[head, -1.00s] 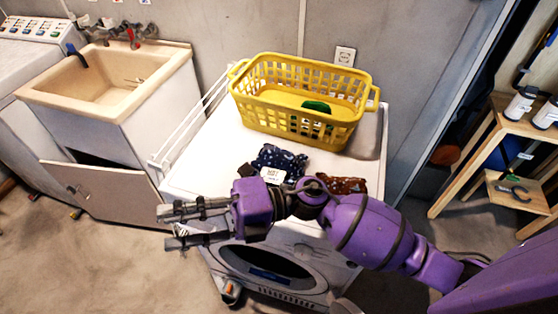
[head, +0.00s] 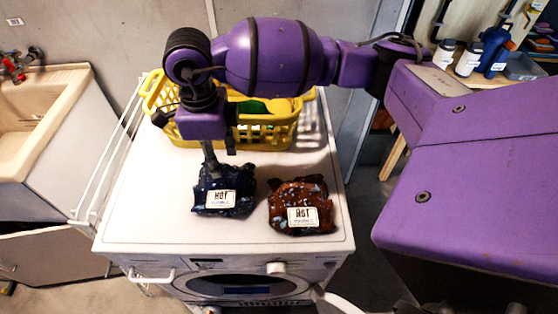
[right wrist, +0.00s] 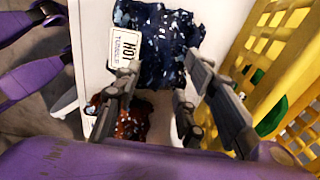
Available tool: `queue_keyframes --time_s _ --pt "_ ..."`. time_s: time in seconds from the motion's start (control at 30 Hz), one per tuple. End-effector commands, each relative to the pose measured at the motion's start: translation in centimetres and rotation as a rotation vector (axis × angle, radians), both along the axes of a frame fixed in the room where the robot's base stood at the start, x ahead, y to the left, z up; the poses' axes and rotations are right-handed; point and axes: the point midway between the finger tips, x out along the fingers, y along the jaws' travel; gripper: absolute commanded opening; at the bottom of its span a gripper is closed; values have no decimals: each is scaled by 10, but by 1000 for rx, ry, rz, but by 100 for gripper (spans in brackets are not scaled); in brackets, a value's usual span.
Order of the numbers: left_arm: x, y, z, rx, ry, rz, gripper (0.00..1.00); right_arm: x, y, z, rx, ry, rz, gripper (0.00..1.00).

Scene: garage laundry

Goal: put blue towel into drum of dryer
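The blue towel (head: 238,181) is a crumpled dark blue bundle with a white "HOT" label, lying on top of the white dryer (head: 140,225). It also shows in the right wrist view (right wrist: 160,50). My right gripper (head: 212,160) points down at the towel's back edge. In the right wrist view its fingers (right wrist: 163,62) are spread, with the towel between and beyond the tips. I cannot tell whether they touch it. The dryer's round front opening (head: 245,285) shows at the bottom, its drum interior mostly hidden. My left gripper is not in view.
A similar brown-red bundle (head: 318,195) lies close to the right of the blue towel. A yellow basket (head: 280,135) with something green inside stands behind, partly hidden by my right arm. A sink (head: 45,115) and drying rack are left. The dryer top's front left is clear.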

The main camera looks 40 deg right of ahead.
Motion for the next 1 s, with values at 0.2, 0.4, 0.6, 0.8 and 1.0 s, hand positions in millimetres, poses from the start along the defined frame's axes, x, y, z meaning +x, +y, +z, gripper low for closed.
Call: queue_keyframes --time_s 0.2,0.4,0.6,0.8,1.0 --pt "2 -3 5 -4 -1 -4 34 -4 -3 -33 2 3 -1 38" --pt "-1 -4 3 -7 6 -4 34 -3 -3 -45 2 2 1 38" --pt "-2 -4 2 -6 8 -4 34 -3 -3 -44 2 1 1 32" --pt "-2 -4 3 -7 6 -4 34 -3 -3 -43 3 1 2 6" --pt "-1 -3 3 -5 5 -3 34 -3 -3 -43 2 0 2 0"
